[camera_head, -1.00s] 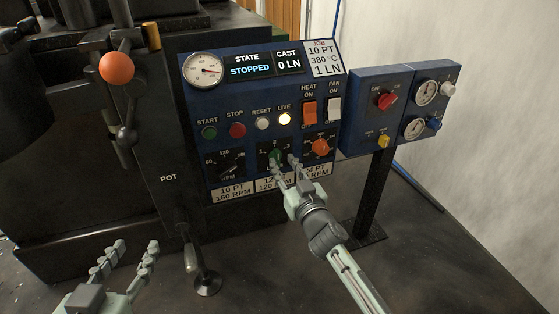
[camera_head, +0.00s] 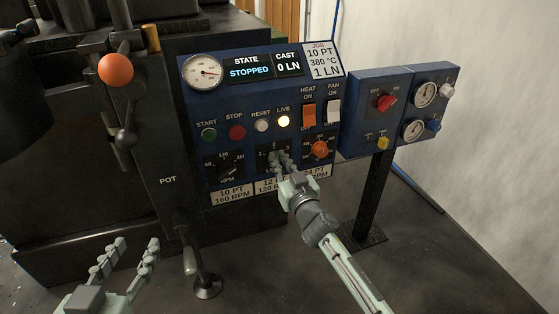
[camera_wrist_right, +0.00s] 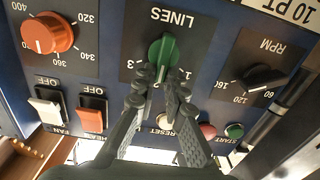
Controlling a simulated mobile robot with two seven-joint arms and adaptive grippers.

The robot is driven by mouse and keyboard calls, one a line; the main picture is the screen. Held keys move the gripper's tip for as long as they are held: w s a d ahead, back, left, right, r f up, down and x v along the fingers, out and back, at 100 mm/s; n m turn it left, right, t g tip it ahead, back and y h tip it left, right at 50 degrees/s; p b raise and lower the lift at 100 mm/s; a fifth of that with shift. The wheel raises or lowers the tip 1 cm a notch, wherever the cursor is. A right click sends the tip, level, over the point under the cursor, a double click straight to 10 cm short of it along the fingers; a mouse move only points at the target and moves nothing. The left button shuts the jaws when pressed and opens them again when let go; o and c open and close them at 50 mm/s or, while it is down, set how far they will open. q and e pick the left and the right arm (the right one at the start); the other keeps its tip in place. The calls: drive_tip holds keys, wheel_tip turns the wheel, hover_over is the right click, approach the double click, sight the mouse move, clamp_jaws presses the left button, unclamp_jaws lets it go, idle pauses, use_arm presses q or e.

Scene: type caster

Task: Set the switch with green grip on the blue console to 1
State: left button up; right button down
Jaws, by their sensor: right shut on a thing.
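The blue console (camera_head: 260,110) stands at the centre of the head view. Its switch with green grip (camera_wrist_right: 165,46) sits on a dark plate labelled LINES in the wrist view, which shows the console upside down. A 3 shows at the left of the switch there; the pointer's exact setting is unclear behind the fingers. My right gripper (camera_wrist_right: 166,76) is shut on the green grip, its fingertips close together. In the head view the right gripper (camera_head: 282,163) covers most of the switch. My left gripper (camera_head: 124,256) is open and empty at the lower left.
An orange knob (camera_head: 320,149) is right of the green switch, with a black RPM knob (camera_head: 230,168) to its left. Rocker switches (camera_head: 308,113) and buttons are above. A smaller blue box (camera_head: 365,110) is to the right.

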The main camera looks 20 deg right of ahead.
drive_tip(key=shift+n, duration=0.4)
drive_tip(key=n, duration=0.3)
drive_tip(key=a+n, duration=0.1)
drive_tip(key=n, duration=0.2)
drive_tip(key=f+n, duration=0.1)
drive_tip(key=n, duration=0.2)
drive_tip(key=shift+a, duration=0.3)
use_arm(q)
drive_tip(key=shift+w+d+r, duration=0.1)
drive_tip(key=shift+d+r, duration=0.25)
drive_tip(key=shift+r, duration=0.3)
use_arm(e)
drive_tip(key=shift+n, duration=1.1)
use_arm(q)
drive_tip(key=shift+r+t, duration=0.1)
drive_tip(key=shift+t, duration=0.2)
use_arm(e)
drive_tip(key=shift+f, duration=0.1)
drive_tip(key=c, duration=1.6)
unclamp_jaws()
drive_tip(key=shift+a, duration=0.1)
